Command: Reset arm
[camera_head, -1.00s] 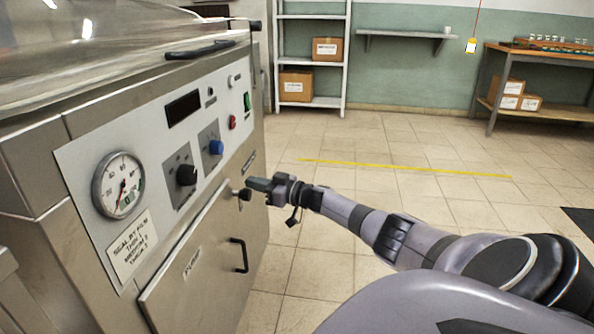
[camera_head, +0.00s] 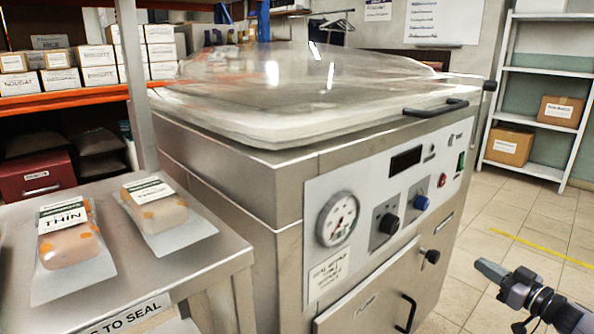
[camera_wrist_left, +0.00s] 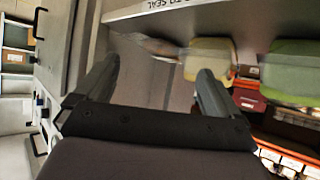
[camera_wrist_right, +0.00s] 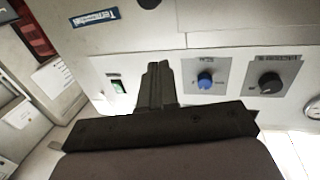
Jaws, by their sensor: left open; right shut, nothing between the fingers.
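My right gripper (camera_head: 490,270) comes in at the lower right of the head view, shut and empty, in front of the sealing machine (camera_head: 270,190) and apart from it. In the right wrist view its fingers (camera_wrist_right: 157,85) are together, with the machine's panel behind them. My left gripper (camera_wrist_left: 155,85) shows only in the left wrist view. Its two fingers are spread with nothing between them, near the steel table labelled "to seal" (camera_wrist_left: 260,15). The left arm is not visible in the head view.
The machine has a domed clear lid (camera_head: 300,85), a gauge (camera_head: 337,218), a black knob (camera_head: 389,223) and a blue knob (camera_head: 421,202). Open floor (camera_head: 490,215) lies to the right.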

